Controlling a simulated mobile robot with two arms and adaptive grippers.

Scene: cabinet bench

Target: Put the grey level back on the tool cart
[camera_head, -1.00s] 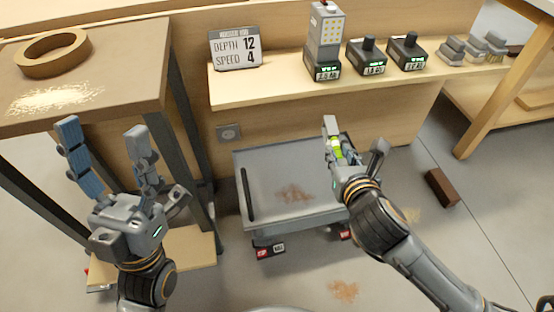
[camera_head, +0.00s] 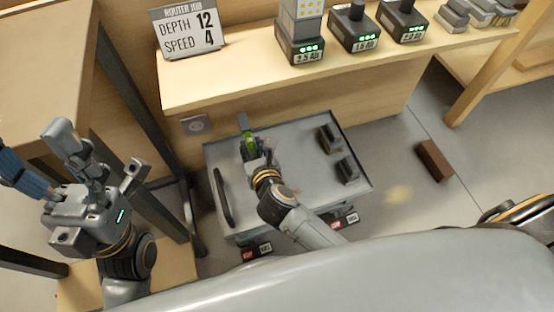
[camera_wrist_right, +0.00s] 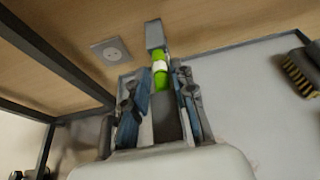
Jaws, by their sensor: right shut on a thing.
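The grey level (camera_head: 243,122) is a slim bar with a green vial. My right gripper (camera_head: 252,150) is shut on it, over the back left part of the tool cart (camera_head: 222,158). The right wrist view shows the level (camera_wrist_right: 155,36) sticking out past the fingers of my right gripper (camera_wrist_right: 160,98). I cannot tell whether the level touches the cart top. My left gripper (camera_head: 45,160) is open and empty at the left, away from the cart.
Two dark brushes (camera_head: 329,140) (camera_head: 347,170) lie on the cart's right side. The cart's handle (camera_head: 222,198) is at its left. Behind is a shelf (camera_head: 235,84) with a sign (camera_head: 188,34) and batteries (camera_head: 300,48). A brown block (camera_head: 434,160) lies on the floor.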

